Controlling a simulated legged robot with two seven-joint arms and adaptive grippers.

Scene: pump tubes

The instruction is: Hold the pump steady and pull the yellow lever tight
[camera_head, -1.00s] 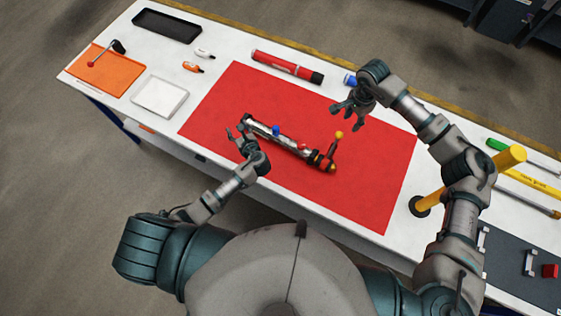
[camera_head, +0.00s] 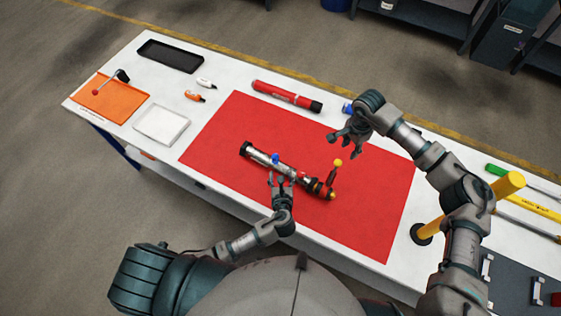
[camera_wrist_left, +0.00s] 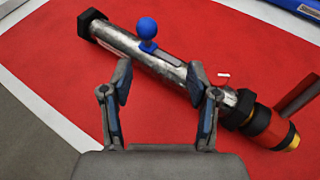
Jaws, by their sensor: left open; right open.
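The pump (camera_head: 262,159) is a silver tube with a black end cap at left and a red, black and yellow end at right. It lies slanted on a red mat (camera_head: 220,130). A blue ball knob (camera_head: 275,158) stands on the tube. The yellow-tipped lever (camera_head: 338,163) rises at its right end. My left gripper (camera_head: 281,178) is open at the near side of the tube. In the left wrist view its fingers (camera_wrist_left: 160,85) point at the tube (camera_wrist_left: 165,65), with the right finger overlapping it; contact is unclear.
A red cylinder (camera_head: 287,95) lies behind the mat. A black tray (camera_head: 170,56), a white tray (camera_head: 161,125) and an orange mat (camera_head: 110,100) are at left. A yellow post (camera_head: 470,205) stands at right by my right arm. The mat around the pump is clear.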

